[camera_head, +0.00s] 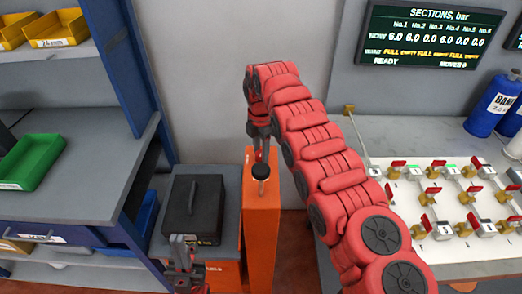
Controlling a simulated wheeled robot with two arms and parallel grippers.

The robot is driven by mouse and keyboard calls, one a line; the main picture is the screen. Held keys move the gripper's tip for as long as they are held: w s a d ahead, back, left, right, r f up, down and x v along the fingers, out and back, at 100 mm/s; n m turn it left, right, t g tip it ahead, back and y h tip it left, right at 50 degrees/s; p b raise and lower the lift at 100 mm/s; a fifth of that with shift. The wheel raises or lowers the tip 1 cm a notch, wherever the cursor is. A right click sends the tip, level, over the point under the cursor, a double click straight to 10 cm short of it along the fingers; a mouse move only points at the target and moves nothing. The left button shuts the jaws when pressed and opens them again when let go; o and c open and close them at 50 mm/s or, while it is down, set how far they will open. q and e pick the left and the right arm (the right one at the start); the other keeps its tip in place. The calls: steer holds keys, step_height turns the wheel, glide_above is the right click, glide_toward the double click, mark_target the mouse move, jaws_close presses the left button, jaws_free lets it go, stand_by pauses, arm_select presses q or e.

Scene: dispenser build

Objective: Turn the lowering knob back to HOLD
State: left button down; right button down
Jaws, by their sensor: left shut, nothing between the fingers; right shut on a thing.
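The black lowering knob (260,171) sits at the top of an orange post (262,225), with a small brass-coloured pin just below it. My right arm reaches over from the lower right, and my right gripper (262,155) points down at the knob, shut on it from above. The fingertips are small here, and the knob's markings, including HOLD, cannot be read. My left gripper (181,245) is at the bottom edge, shut and empty, in front of a black box with a handle (192,205).
The black box rests on a grey platform (222,245) left of the post. Shelving with a green bin (28,160) and yellow bins (58,30) stands left. A bench with red-handled valves (432,195) and blue bottles (488,105) is right. A sections display (430,35) hangs above it.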

mark_target(260, 152)
steer(key=shift+n, duration=1.1)
steer(key=shift+c, duration=2.1)
jaws_free()
steer(key=shift+r, duration=0.35)
step_height(260, 152, up, 5)
steer(key=shift+a+r+p, duration=0.15)
steer(key=shift+p, duration=0.65)
step_height(260, 152, up, 11)
steer(key=p, duration=1.1)
steer(key=shift+r, duration=0.2)
